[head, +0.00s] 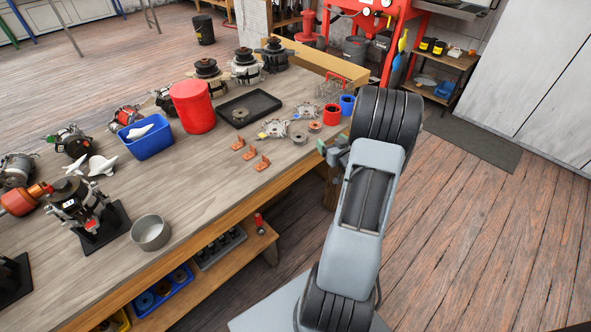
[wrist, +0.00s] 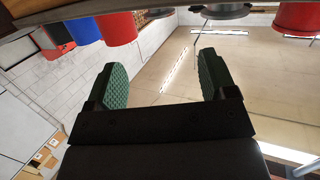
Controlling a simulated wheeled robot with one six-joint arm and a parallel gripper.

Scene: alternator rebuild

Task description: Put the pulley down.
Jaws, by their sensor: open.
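My gripper (head: 331,152) is beside the table's right edge, partly behind my arm. In the wrist view my gripper (wrist: 162,85) has its two green-padded fingers wide apart with nothing between them. A small dark round part (head: 240,115), which may be the pulley, lies in the black tray (head: 268,101), apart from my gripper. I cannot tell for sure which round part is the pulley. The wrist view is upside down, with a grey round part (wrist: 228,10) at its top edge, beyond the fingers.
Near my gripper on the workbench (head: 190,195) are a red cup (head: 332,114), a blue cup (head: 347,104), grey housings (head: 273,128) and several orange brackets (head: 250,154). A red bucket (head: 193,106) and a blue bin (head: 146,137) stand farther left. The front middle of the bench is clear.

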